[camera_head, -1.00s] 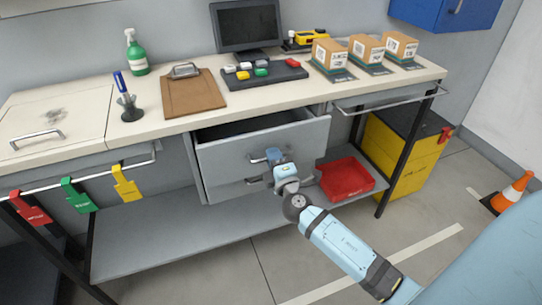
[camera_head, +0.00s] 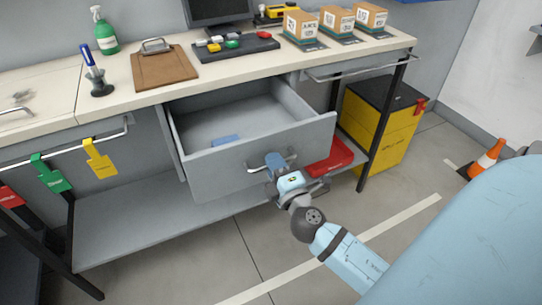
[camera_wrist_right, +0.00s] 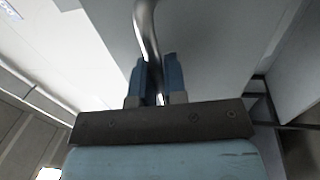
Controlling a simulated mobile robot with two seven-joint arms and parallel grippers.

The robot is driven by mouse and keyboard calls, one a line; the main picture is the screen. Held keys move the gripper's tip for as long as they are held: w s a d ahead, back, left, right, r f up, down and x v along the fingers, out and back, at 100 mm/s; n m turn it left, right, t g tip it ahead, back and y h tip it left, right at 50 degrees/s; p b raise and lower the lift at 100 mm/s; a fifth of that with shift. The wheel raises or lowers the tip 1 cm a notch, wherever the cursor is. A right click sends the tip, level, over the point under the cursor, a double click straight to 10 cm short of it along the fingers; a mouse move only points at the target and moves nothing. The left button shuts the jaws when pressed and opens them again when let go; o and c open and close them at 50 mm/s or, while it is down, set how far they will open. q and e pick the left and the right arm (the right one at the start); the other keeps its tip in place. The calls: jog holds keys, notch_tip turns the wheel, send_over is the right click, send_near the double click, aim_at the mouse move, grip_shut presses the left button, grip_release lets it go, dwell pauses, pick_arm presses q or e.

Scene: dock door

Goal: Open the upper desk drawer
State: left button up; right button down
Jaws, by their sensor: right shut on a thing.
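The upper desk drawer (camera_head: 222,170) stands well out from under the desk top in the head view. Its inside shows, with a small blue item (camera_head: 225,140) lying on its floor. My right gripper (camera_head: 276,162) is at the drawer's front, with its fingers around the metal bar handle (camera_head: 256,170). In the right wrist view the two blue fingers (camera_wrist_right: 160,80) are shut on the handle (camera_wrist_right: 146,25), one on each side of it. My left gripper is not in view.
A red bin (camera_head: 335,158) sits on the lower shelf, right of and partly behind the drawer. A yellow cabinet (camera_head: 378,128) stands at the right. A clipboard (camera_head: 163,67) and a keypad (camera_head: 236,47) lie on the desk top. The floor in front is clear.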

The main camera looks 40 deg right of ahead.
jog(key=c, duration=1.2)
grip_release()
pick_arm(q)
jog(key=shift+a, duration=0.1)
pick_arm(e)
jog(key=shift+s+f, duration=0.1)
jog(key=shift+s, duration=0.1)
pick_arm(q)
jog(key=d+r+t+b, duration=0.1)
jog(key=b, duration=0.1)
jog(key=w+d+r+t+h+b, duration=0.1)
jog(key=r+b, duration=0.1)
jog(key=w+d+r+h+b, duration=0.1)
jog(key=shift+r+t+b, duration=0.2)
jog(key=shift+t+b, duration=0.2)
pick_arm(e)
jog(key=v, duration=1.3)
jog(key=shift+s, duration=0.25)
jog(key=shift+a, duration=0.15)
